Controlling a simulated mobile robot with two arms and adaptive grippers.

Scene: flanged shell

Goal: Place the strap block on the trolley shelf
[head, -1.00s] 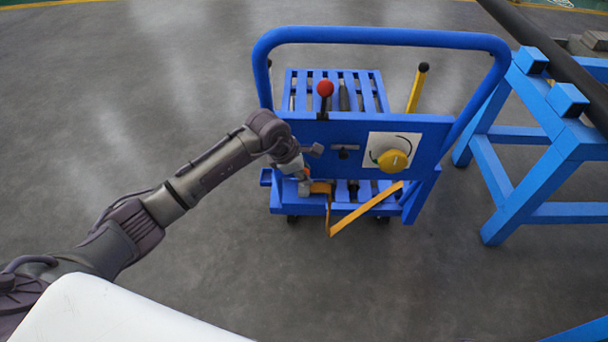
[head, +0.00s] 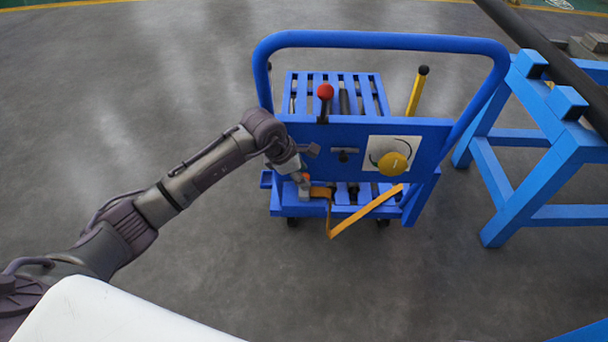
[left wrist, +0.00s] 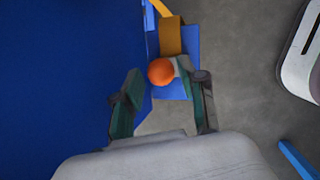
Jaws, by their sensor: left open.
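The strap block (head: 320,192) is a yellow-orange block with a long yellow strap, at the left of the blue trolley shelf (head: 345,211). The strap hangs over the shelf's near edge and slants up to the right. In the left wrist view the block (left wrist: 171,36) lies on the blue shelf surface, just beyond an orange ball (left wrist: 161,72). My left gripper (head: 304,184) is at the shelf's left end, beside the block. Its fingers (left wrist: 161,82) are apart, with the ball between and just ahead of the tips; contact is unclear. My right gripper is not in view.
The trolley's upright panel (head: 300,132) stands close to my left gripper, with a red-knobbed lever (head: 325,92) and a yellow dial (head: 392,162). A yellow post (head: 417,92) stands behind. A blue stand (head: 540,170) carries a dark pipe at right. The floor at left is clear.

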